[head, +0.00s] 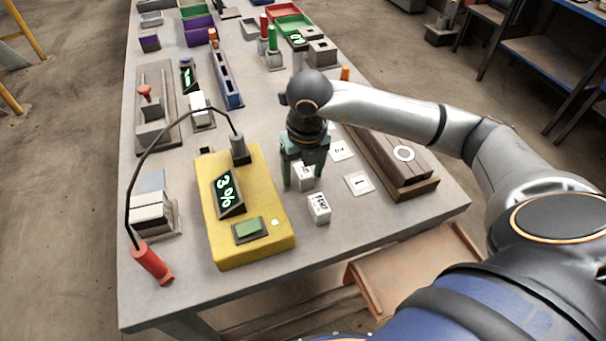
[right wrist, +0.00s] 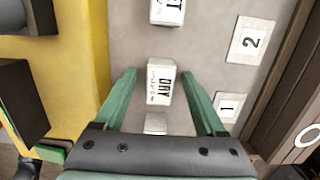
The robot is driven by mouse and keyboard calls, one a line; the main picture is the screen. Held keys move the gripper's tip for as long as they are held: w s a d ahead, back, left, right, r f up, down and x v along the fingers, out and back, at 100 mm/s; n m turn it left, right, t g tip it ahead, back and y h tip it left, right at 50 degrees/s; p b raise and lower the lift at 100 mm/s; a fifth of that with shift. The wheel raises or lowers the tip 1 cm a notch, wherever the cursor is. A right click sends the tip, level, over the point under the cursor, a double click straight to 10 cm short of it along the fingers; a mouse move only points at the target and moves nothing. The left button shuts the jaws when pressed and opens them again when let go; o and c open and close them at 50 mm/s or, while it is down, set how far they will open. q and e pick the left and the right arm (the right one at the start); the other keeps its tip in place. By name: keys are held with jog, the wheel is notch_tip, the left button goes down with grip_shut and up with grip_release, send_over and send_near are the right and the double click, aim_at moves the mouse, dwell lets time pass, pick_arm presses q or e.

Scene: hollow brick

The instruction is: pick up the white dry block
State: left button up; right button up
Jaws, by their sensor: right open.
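The white block marked DRY (right wrist: 160,82) lies on the table between my right gripper's spread fingertips in the right wrist view. In the head view, a white block (head: 303,178) shows partly behind the green fingers. My right gripper (head: 303,178) is open, pointing down over this block, with nothing held. It also shows in the right wrist view (right wrist: 160,75). I cannot tell whether the fingers touch the block. My left gripper is out of view.
Another white block (head: 319,208) lies nearer the table front. A block (right wrist: 167,10) with a partly cut label lies farther back. A yellow meter (head: 262,240) stands left, and number cards (head: 358,184) and a wooden box (head: 425,187) lie right.

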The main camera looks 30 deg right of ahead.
grip_shut()
dwell(0.5)
jog(key=shift+r, duration=0.1)
jog(key=shift+r, duration=0.6)
jog(key=s+a+r+p, duration=0.1)
jog(key=s+a+r, duration=0.5)
jog(key=a+r, duration=0.5)
jog(key=shift+s+a+r, duration=0.2)
jog(key=shift+a+r, duration=0.15)
jog(key=shift+a, duration=0.4)
